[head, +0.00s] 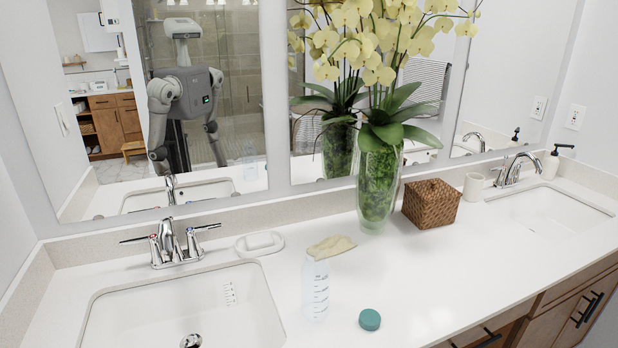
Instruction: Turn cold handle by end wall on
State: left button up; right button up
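A chrome faucet (170,245) stands behind the left sink, near the left wall. Its left lever handle (138,239) has a red mark, and its right lever handle (206,228) has a blue mark. Both levers point outward to the sides. No water shows from the spout. A second chrome faucet (513,170) stands behind the right sink, near the right wall; its marks are too small to tell. Neither of my grippers is directly in view. In the mirror my reflection shows both arms lowered, and the state of the grippers cannot be made out.
A white soap dish (260,244) is right of the left faucet. A tan cloth (331,246), clear bottle (316,288) and teal lid (370,319) lie or stand nearby. A vase of orchids (378,185), woven box (431,203), cup (474,187) and soap pump (554,162) stand farther right.

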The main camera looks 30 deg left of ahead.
aim_at(191, 230)
jog(key=u, duration=1.65)
